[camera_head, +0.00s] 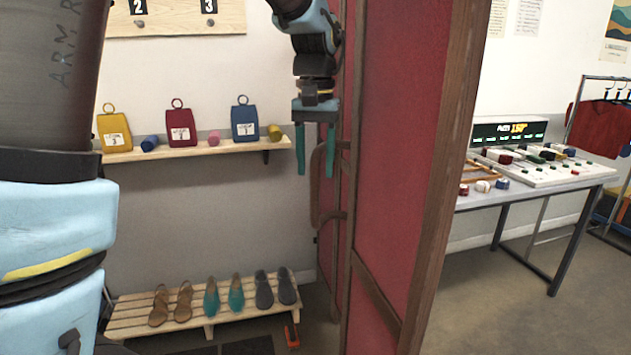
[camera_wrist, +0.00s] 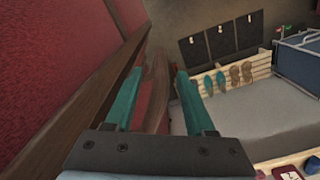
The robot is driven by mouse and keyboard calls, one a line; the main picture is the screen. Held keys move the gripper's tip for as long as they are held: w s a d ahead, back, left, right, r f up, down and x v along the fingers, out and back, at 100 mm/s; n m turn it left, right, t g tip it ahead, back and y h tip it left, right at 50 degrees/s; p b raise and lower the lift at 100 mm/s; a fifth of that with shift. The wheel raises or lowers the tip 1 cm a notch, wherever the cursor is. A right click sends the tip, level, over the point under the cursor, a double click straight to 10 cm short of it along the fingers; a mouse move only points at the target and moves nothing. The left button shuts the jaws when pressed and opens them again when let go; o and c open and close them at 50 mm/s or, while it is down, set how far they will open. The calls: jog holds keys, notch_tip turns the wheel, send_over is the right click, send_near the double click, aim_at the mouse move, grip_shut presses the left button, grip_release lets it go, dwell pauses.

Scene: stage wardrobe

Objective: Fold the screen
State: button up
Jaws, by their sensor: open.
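The screen (camera_head: 400,150) has red panels in dark brown wooden frames and stands partly folded, its panels at an angle to each other. A curved brown handle (camera_head: 316,190) sticks out on the left side of its far panel. My gripper (camera_head: 315,172) is open, its teal fingers pointing down at the upper part of the handle. In the wrist view, the handle (camera_wrist: 155,80) shows between the spread fingertips of my gripper (camera_wrist: 155,85); I cannot tell whether they touch it. The screen's red panel and frame (camera_wrist: 60,60) fill the left of that view.
A wall shelf (camera_head: 200,150) with coloured tags and rolls is left of my gripper. A low slatted rack (camera_head: 130,317) with shoes stands below. An orange-handled object (camera_head: 291,335) lies on the floor. A table (camera_head: 545,180) with a control console is right of the screen.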

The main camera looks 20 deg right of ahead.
notch_tip(320, 180, up, 7)
jog(key=shift+f+b, duration=0.1)
jog(key=shift+b, duration=0.3)
jog(key=shift+c, duration=0.2)
